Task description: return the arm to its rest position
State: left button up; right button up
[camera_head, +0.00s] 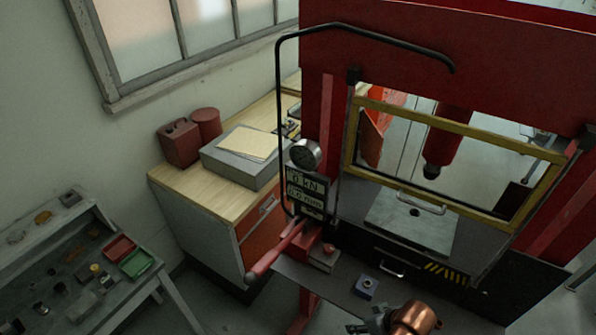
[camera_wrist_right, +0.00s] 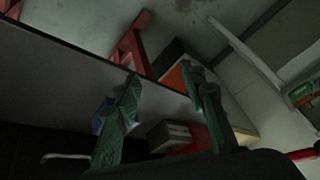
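My right gripper (camera_wrist_right: 164,76) shows in the right wrist view as two greenish fingers, spread apart with nothing between their tips. It is over the front part of the press bench. A copper-coloured rounded part (camera_head: 414,318) with dark grey pieces beside it shows at the bottom edge of the head view; it may belong to my right arm, but I cannot tell for sure. My left gripper is not in view. The red press (camera_head: 450,45) fills the right of the head view, with a round gauge (camera_head: 305,154) and a red lever handle (camera_head: 274,254) on its left side.
A small blue-grey block (camera_head: 366,287) lies on the press's front shelf (camera_head: 322,283). A yellow-framed guard (camera_head: 455,128) stands above a grey plate (camera_head: 411,222). A wooden-topped cabinet (camera_head: 198,191) stands behind left. A workbench (camera_head: 100,268) with small parts is at lower left. Floor shows between them.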

jog(key=s+d+f+m+h, duration=0.2)
jog(key=s+d+f, duration=0.2)
jog(key=s+d, duration=0.35)
jog(key=s+d+f+m+h, duration=0.3)
jog(key=s+d+f, duration=0.1)
jog(key=s+d, duration=0.4)
notch_tip(320, 180, down, 34)
jog(key=w+n+g+y+b, duration=0.1)
jog(key=b, duration=0.6)
pick_arm(q)
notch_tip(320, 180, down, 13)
jog(key=b, duration=0.6)
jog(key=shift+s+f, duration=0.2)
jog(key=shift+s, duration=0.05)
pick_arm(e)
jog(key=s+f+g, duration=0.1)
jog(key=s+f, duration=0.9)
jog(key=f, duration=0.3)
jog(key=s+f, duration=1)
jog(key=f, duration=0.3)
jog(key=shift+s+a+f+n+g, duration=0.25)
jog(key=shift+s+n+g, duration=0.1)
jog(key=shift+n+g, duration=0.05)
